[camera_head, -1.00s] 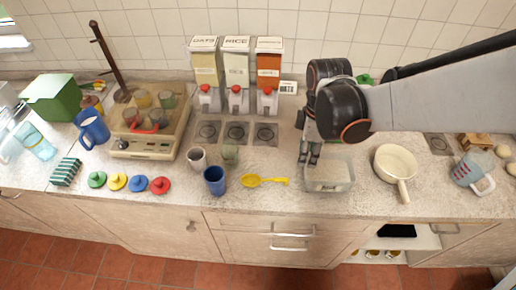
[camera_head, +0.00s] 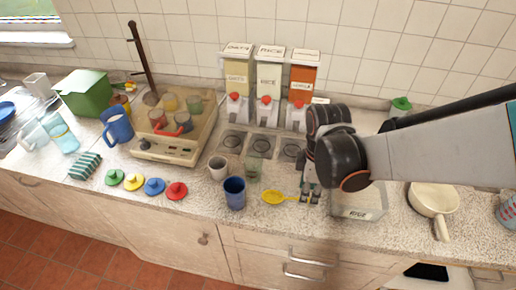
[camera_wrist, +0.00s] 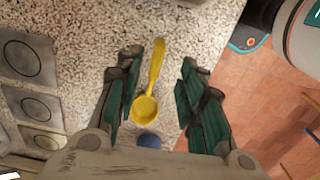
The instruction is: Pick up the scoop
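The yellow scoop (camera_head: 276,197) lies on the speckled counter, just right of the dark blue cup. In the wrist view the scoop (camera_wrist: 146,106) lies between my gripper's spread fingers, its handle pointing away and its bowl toward the palm. My gripper (camera_head: 310,197) is low over the counter at the handle end of the scoop, which it partly hides in the head view. The gripper's green-padded fingers (camera_wrist: 160,88) are open, apart from the scoop on both sides. I cannot tell the exact height of the fingertips over the counter.
The counter's front edge is near.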

